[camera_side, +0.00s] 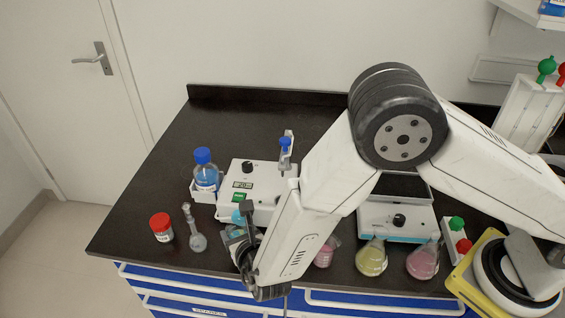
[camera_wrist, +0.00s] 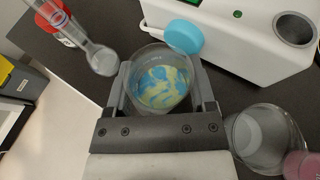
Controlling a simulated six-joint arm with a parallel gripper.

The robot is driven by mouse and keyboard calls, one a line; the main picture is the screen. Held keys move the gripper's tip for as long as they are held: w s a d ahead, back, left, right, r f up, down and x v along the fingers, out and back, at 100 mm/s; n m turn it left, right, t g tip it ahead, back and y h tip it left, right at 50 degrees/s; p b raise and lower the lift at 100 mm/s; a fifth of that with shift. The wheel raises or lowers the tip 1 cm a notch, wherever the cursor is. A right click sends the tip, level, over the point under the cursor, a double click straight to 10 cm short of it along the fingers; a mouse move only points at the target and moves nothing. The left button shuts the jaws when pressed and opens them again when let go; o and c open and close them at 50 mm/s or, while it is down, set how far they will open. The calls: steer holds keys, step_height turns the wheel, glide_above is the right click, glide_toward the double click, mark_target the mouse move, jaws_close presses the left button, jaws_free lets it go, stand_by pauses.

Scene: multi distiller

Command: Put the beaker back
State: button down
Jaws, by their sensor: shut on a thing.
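My gripper (camera_side: 243,240) is low over the front left part of the dark bench, beside the white device. In the wrist view my gripper (camera_wrist: 162,88) is shut on a clear beaker (camera_wrist: 150,58), with one finger on each side of it. The beaker holds swirled blue and yellow liquid. In the side view the beaker is mostly hidden by my gripper and arm. I cannot tell whether its base touches the bench.
A white device (camera_side: 250,183) with a light-blue knob (camera_wrist: 184,37) stands close by. A small flask (camera_side: 197,241) and a red-capped jar (camera_side: 161,228) are to the left. A blue-capped bottle (camera_side: 205,172) stands behind. Another clear beaker (camera_wrist: 264,138) is close on the right in the wrist view. Yellow (camera_side: 371,258) and pink (camera_side: 423,261) flasks stand further right.

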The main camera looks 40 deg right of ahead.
steer(key=shift+f, duration=0.75)
steer(key=shift+f, duration=0.1)
jaws_free()
steer(key=shift+v, duration=3.85)
steer(key=shift+w, duration=0.15)
